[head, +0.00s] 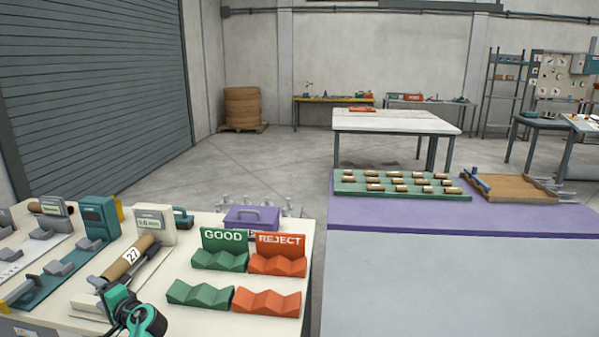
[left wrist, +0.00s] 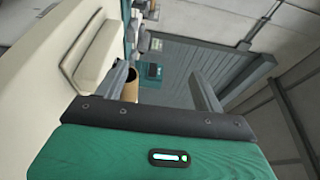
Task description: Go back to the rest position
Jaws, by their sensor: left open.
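My left gripper (head: 135,312) is at the bottom of the head view, at the front edge of the cream bench, just below the brown tube marked 27 (head: 130,258). The tube lies tilted in a holder beside a small gauge with a digital display (head: 155,222). In the left wrist view the two fingers of my left gripper (left wrist: 163,84) are spread apart. A brown tube (left wrist: 130,90) shows beyond the left finger there; no object is clearly held between the fingers. My right gripper is not in view.
To the right, a purple mat (head: 450,220) holds a green rack of tubes (head: 400,194) and a brown tray (head: 510,188). The grey tabletop in front is clear.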

